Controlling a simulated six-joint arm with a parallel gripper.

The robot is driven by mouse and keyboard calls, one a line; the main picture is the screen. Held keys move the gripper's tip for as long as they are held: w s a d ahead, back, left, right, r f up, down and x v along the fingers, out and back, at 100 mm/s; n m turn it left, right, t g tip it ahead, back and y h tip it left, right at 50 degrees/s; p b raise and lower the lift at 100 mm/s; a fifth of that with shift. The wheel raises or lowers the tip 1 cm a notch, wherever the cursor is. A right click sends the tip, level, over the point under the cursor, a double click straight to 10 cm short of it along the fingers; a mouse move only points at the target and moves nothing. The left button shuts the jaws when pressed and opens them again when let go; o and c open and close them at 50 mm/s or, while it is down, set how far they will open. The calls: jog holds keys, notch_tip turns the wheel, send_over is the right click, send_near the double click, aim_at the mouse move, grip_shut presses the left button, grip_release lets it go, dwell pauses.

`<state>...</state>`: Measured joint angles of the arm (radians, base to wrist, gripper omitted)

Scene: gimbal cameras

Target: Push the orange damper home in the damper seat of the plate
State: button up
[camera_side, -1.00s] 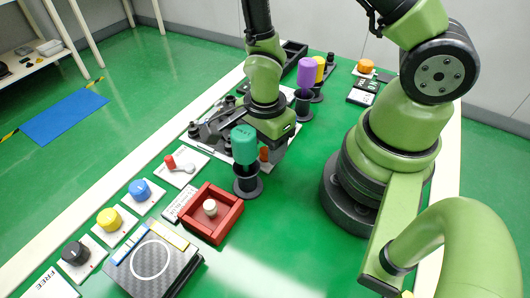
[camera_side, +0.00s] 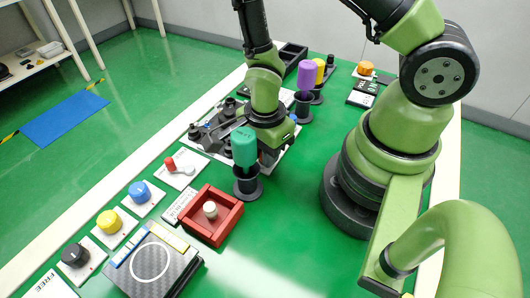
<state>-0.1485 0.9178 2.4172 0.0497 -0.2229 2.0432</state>
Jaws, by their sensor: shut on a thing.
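The plate (camera_side: 212,138) lies at mid-table, light-coloured with several dark raised fixtures, partly covered by my arm. My gripper (camera_side: 262,144) is over its right part, pointing down and shut. Its fingertips are mostly hidden behind a teal cylinder in a black stand (camera_side: 244,150). A small orange-red bit (camera_side: 261,156) shows low beside the teal cylinder, under the gripper; I take it for the orange damper in the jaws, but its outline is mostly hidden. The damper seat cannot be made out, nor whether the damper touches it.
The teal cylinder stands close in front of my gripper. A red tray (camera_side: 232,222) with a white knob is nearer. Purple (camera_side: 306,75) and yellow (camera_side: 320,70) cylinders stand behind to the right. A red-handled lever (camera_side: 171,163) is left. Green table is clear on the right.

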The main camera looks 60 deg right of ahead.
jog(key=shift+r, duration=0.1)
notch_tip(320, 180, up, 9)
jog(key=shift+f, duration=0.15)
jog(key=shift+w+r, duration=0.1)
jog(key=shift+r, duration=0.2)
jog(key=shift+w+r, duration=0.15)
jog(key=shift+w, duration=0.15)
jog(key=w+d+m, duration=0.1)
jog(key=w, duration=0.2)
jog(key=w+d+m, duration=0.1)
jog(key=w+d, duration=0.1)
jog(key=w, duration=0.2)
jog(key=w+d+f+m, duration=0.1)
jog(key=w+d, duration=0.1)
jog(key=w, duration=0.2)
jog(key=shift+d, duration=0.25)
jog(key=w+d+m, duration=0.3)
jog(key=w+d, duration=0.3)
jog(key=d, duration=0.1)
jog(key=shift+d+f, duration=0.25)
jog(key=shift+f, duration=0.05)
jog(key=shift+f, duration=2.9)
jog(key=shift+f, duration=0.95)
